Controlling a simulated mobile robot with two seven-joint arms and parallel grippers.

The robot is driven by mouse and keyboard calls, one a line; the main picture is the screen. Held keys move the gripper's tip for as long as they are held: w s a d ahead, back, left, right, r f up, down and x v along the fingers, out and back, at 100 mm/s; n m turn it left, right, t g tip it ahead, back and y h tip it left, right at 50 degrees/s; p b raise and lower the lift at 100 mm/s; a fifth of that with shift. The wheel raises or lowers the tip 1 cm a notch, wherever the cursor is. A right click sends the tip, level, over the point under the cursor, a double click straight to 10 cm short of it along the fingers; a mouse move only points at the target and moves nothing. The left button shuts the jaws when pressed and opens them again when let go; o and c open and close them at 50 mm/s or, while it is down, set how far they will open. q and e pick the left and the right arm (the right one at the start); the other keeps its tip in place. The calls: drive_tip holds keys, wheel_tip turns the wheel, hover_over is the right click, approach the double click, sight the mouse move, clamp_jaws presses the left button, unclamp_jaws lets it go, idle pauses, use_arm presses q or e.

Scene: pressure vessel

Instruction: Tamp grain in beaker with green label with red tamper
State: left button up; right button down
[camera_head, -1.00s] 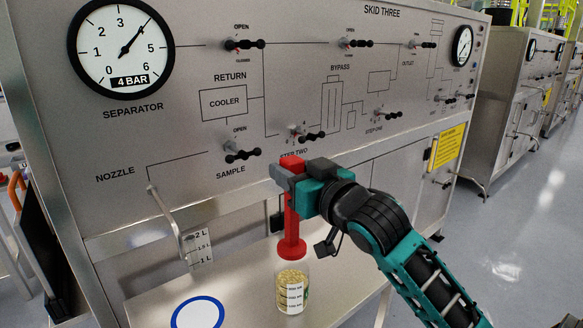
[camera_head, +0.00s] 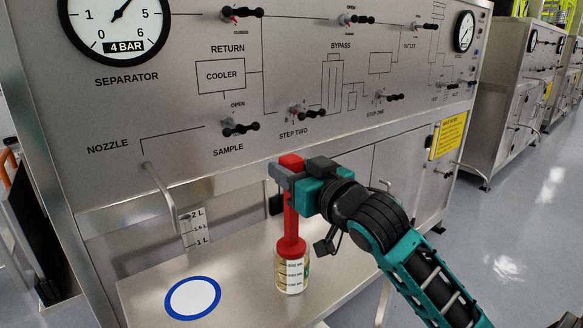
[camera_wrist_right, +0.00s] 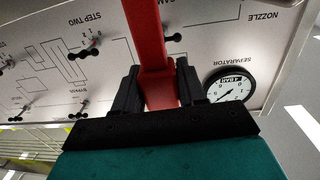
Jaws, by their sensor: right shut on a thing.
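My right gripper (camera_head: 290,175) is shut on the upper part of the red tamper (camera_head: 291,222), which stands upright. In the right wrist view the red shaft (camera_wrist_right: 152,45) sits between the two black fingers (camera_wrist_right: 155,88). The tamper's wide round foot is at the mouth of the clear beaker (camera_head: 291,275), seemingly inside its top. The beaker has white markings and stands on the steel shelf. Grain shows low in it; how firmly the foot presses on it cannot be told. A sliver of green shows at the beaker's right edge. My left gripper is not in view.
A blue-ringed white disc (camera_head: 193,298) lies on the shelf (camera_head: 240,268) left of the beaker. A nozzle pipe (camera_head: 161,195) and a litre scale (camera_head: 195,229) are behind it. The panel with several valve handles (camera_head: 239,127) rises behind the gripper.

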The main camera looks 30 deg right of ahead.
drive_tip(key=shift+f, duration=0.3)
wheel_tip(320, 180, down, 3)
drive_tip(key=shift+r+b, duration=0.1)
drive_tip(key=shift+b, duration=0.9)
drive_tip(key=shift+r, duration=0.1)
wheel_tip(320, 180, up, 3)
drive_tip(key=p, duration=0.3)
drive_tip(key=shift+f, duration=0.3)
